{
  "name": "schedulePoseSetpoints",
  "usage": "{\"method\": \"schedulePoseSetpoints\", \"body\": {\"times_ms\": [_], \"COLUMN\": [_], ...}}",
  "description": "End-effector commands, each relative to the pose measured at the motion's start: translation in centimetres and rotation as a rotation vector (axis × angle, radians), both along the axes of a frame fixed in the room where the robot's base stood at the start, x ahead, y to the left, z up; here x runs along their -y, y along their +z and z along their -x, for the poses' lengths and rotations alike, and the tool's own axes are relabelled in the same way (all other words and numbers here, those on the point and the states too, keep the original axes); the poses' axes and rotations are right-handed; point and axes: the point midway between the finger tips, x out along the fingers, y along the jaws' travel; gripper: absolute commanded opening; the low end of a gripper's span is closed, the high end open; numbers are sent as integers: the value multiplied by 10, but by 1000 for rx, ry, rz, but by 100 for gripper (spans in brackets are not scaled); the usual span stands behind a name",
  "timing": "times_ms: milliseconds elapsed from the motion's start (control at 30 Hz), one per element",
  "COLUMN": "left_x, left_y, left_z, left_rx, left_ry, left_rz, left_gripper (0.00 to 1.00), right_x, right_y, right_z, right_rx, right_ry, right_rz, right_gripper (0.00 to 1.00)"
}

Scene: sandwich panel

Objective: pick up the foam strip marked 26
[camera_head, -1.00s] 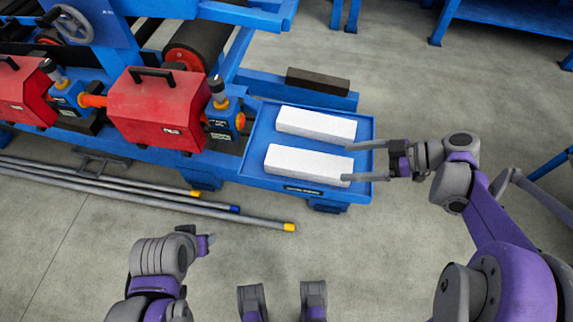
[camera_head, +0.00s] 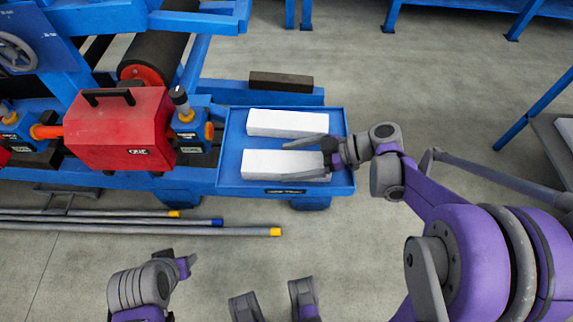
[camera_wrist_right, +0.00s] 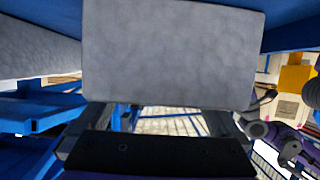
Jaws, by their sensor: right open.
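Two white foam strips lie side by side on a blue tray (camera_head: 229,165). I cannot read the number 26 on either. The far strip is the white foam strip (camera_head: 287,123) at the back of the tray. My right gripper (camera_head: 305,160) is open around the right part of the near foam strip (camera_head: 262,163), one finger along its far side and one along its near side. The near strip (camera_wrist_right: 172,52) fills the middle of the right wrist view. My left gripper (camera_head: 187,264) is low at the left, away from the tray, its jaws unclear.
A dark block (camera_head: 281,82) lies on a blue beam behind the tray. A red machine housing (camera_head: 120,132) stands left of it. Several long rods (camera_head: 130,225) lie below the machine at the left. The floor (camera_head: 440,90) behind the tray is open.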

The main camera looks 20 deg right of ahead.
Motion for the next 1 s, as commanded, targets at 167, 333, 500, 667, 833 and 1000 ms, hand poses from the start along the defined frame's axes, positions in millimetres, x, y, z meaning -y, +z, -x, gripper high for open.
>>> {"method": "schedulePoseSetpoints", "body": {"times_ms": [167,333,500,667,833,1000], "left_x": [0,0,0,0,0,0], "left_y": [-3,-2,-2,-2,-2,-2], "left_z": [0,0,0,0,0,0], "left_rx": [-1,-1,-1,-1,-1,-1], "left_ry": [0,0,0,0,0,0], "left_rz": [0,0,0,0,0,0], "left_gripper": [50,50,50,50,50,50], "right_x": [-14,-15,-15,-14,-14,-14], "right_y": [-6,-6,-6,-6,-6,-4], "right_z": [-5,-5,-5,-5,-5,-5], "right_rx": [1,0,0,0,0,0], "right_ry": [0,-1,-1,-1,-1,-1], "right_rz": [0,0,0,0,0,0], "right_gripper": [100,100,78,50,29,29]}}
